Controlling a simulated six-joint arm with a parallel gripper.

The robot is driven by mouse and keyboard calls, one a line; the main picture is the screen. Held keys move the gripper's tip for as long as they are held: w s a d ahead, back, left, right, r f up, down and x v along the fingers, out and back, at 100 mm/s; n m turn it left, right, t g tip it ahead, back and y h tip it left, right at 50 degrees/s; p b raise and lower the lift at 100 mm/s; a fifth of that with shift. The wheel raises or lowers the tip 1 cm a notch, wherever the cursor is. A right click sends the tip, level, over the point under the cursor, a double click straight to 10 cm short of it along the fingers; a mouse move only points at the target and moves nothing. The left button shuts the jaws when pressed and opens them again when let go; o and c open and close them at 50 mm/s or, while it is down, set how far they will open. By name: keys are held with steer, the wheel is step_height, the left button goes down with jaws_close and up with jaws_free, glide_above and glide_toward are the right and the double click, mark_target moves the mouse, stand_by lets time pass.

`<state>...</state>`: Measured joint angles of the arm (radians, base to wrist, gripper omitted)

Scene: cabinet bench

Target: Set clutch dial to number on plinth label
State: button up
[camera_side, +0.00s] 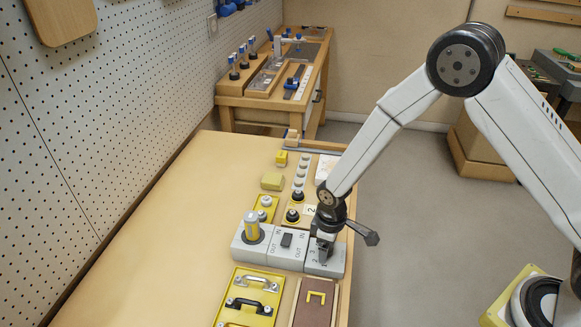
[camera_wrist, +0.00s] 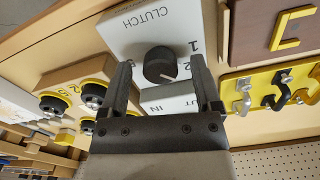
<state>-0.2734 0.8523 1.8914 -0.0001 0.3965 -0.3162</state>
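The clutch dial (camera_wrist: 159,64) is a round black knob with a white pointer line on a white block marked CLUTCH (camera_wrist: 130,32). In the side view my gripper (camera_side: 326,246) is over the clutch block (camera_side: 323,266) and hides the dial. A white label (camera_side: 311,210) on a wooden plinth appears to read 2.
In front are a yellow handle panel (camera_side: 246,304) and a brown panel (camera_side: 314,304). The bench's left side is clear.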

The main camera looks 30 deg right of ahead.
steer(key=shift+r, duration=3.9)
steer(key=shift+d, duration=0.1)
steer(key=s+d+r+m+t, duration=0.2)
steer(key=s+d+r+m, duration=0.4)
steer(key=s+d+r, duration=0.3)
steer(key=s+d, duration=0.2)
steer(key=s, duration=0.1)
steer(key=shift+m+t, duration=0.3)
steer(key=shift+m, duration=0.1)
